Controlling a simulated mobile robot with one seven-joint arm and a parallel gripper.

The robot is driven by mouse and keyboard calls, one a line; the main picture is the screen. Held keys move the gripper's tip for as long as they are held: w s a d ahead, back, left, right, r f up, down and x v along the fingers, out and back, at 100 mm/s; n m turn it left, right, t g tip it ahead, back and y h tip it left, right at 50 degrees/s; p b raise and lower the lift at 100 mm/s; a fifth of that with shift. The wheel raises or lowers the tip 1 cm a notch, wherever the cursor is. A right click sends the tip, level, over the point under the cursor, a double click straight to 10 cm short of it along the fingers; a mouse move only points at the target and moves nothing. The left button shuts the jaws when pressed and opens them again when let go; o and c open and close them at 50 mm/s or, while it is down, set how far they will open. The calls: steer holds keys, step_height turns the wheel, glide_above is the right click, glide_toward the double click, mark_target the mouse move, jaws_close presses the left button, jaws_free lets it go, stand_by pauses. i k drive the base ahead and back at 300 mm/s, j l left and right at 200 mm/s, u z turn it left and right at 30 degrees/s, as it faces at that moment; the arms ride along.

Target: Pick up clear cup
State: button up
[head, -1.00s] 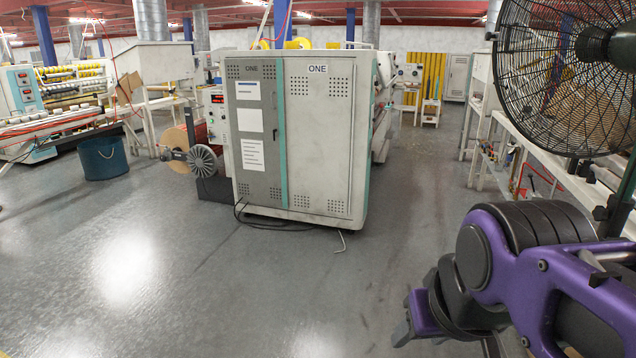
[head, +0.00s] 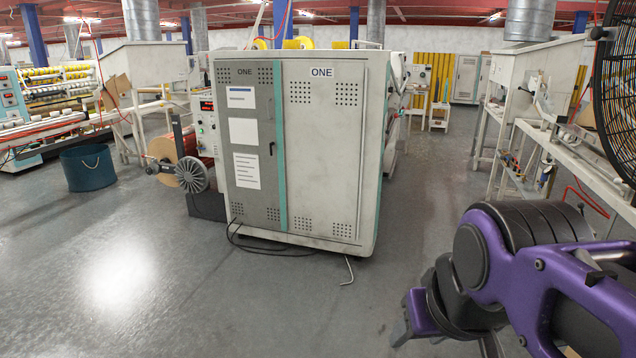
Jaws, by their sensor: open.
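No clear cup can be made out in the head view. My purple and black arm fills the lower right corner. What looks like the end of my gripper (head: 410,322) shows as a purple part with a grey tip, low in the picture and over bare floor. The rest of it is hidden behind the arm or cut off by the frame. Nothing is seen held in it.
A large grey cabinet marked ONE (head: 330,150) stands ahead, with a cable on the floor beside it. A white workbench (head: 545,135) and black fan (head: 618,90) are at right. A blue bucket (head: 88,168) stands left. Floor (head: 200,285) is clear in front.

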mark_target(529, 184)
steer(key=i+j+z, duration=0.2)
steer(key=i, duration=1)
steer(key=i+z, duration=0.45)
steer(key=i, duration=0.7)
steer(key=i+z, duration=0.3)
steer(key=i, duration=0.2)
steer(key=i+j+z, duration=0.1)
steer(key=i+z, duration=0.2)
steer(key=i, duration=0.25)
steer(key=i+z, duration=0.3)
steer(key=i, duration=0.85)
steer(key=i+j, duration=0.1)
steer(key=i, duration=1.1)
steer(key=i+j+z, duration=0.2)
steer(key=i, duration=0.25)
steer(key=i+j+z, duration=0.15)
steer(key=i+j, duration=0.2)
steer(key=i+j+z, duration=0.25)
steer(key=i+j, duration=0.05)
